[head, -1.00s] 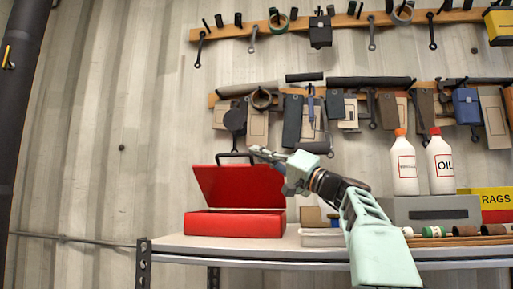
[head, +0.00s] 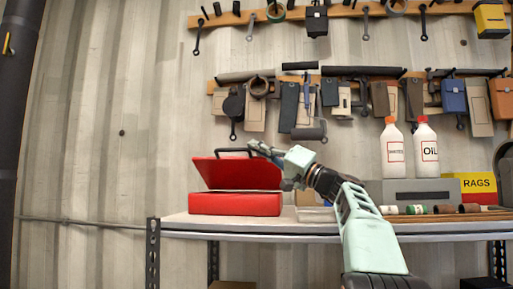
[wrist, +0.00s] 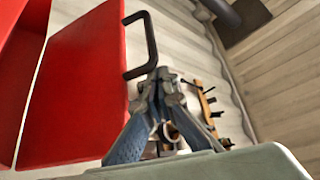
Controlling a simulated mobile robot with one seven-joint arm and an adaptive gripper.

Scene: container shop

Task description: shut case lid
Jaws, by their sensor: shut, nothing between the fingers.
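The red case (head: 236,205) sits on the left part of the shelf top. Its red lid (head: 238,175) is partly open and leans forward over the base, with a black handle on its upper edge. In the wrist view the lid (wrist: 85,95) fills the left, with the dark handle (wrist: 153,45) beside it. My gripper (head: 254,147) is at the upper edge of the lid, close to the handle. In the wrist view my gripper (wrist: 143,14) has its fingertips together near the handle, with nothing between them; whether they touch the handle or lid is unclear.
The shelf top (head: 190,218) is bare at its left end. A grey box (head: 415,192), two white bottles (head: 394,155) and a yellow rags box (head: 476,184) stand to the right. Tools hang on the wall behind.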

